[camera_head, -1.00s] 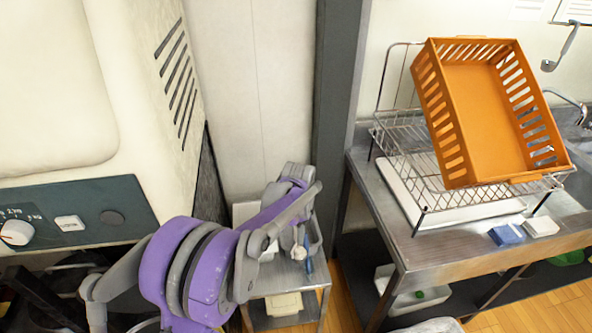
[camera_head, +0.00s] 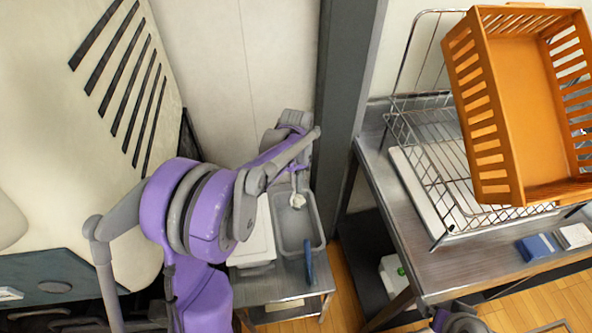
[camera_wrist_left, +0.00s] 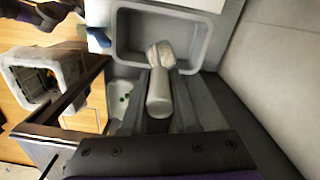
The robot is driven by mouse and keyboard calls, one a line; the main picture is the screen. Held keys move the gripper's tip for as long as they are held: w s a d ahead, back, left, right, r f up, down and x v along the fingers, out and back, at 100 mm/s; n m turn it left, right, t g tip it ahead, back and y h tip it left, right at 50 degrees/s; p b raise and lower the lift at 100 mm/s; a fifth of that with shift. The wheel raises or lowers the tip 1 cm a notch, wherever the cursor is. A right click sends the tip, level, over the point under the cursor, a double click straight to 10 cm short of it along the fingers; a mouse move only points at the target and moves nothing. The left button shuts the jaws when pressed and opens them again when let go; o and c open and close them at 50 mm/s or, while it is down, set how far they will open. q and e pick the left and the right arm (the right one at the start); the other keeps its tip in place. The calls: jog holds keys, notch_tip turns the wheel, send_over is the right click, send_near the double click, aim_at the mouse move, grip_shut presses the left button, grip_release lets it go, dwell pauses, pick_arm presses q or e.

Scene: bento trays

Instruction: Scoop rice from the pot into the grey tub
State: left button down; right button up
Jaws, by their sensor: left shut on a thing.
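The grey tub (camera_head: 319,236) stands on a small metal table, and its floor looks bare where I can see it. My left gripper (camera_wrist_left: 160,108) is shut on the handle of a scoop (camera_wrist_left: 158,92). The scoop's end, with a whitish lump that may be rice, is over the tub in the left wrist view. In the head view this pale end (camera_head: 297,200) also shows over the tub's far part. Whether it touches the tub I cannot tell. I do not see the pot. Of my right arm, only a part shows at the bottom edge.
A white box (camera_head: 258,235) stands left of the tub, and a blue object (camera_head: 309,264) lies at its near edge. A dark grey post (camera_head: 345,90) rises behind. On the right are a steel counter (camera_head: 470,270), a wire rack (camera_head: 425,140) and an orange basket (camera_head: 530,110).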

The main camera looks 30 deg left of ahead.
pick_arm(q)
jog(key=shift+s+d+f, duration=0.1)
jog(key=shift+s+f, duration=0.05)
jog(key=shift+f, duration=0.5)
notch_tip(320, 180, down, 2)
jog(key=shift+f+b, duration=0.25)
jog(key=shift+b, duration=0.4)
jog(key=shift+d+f, duration=0.2)
jog(key=shift+f, duration=0.05)
jog(key=shift+s+d+f+y, duration=0.1)
jog(key=shift+s+d+y, duration=0.1)
jog(key=shift+d+y, duration=0.25)
jog(key=s+d+f+t+y+b, duration=0.4)
jog(key=d+f+y+b, duration=0.5)
jog(key=b, duration=0.7)
jog(key=shift+d+f+t+y+b, duration=0.3)
jog(key=shift+f+t+y, duration=0.55)
jog(key=shift+y, duration=1)
pick_arm(e)
jog(key=s+f, duration=0.2)
jog(key=f, duration=0.8)
jog(key=s+f+g, duration=0.1)
jog(key=s+f, duration=0.1)
jog(key=f, duration=0.9)
jog(key=shift+s, duration=0.3)
pick_arm(q)
jog(key=shift+r, duration=0.25)
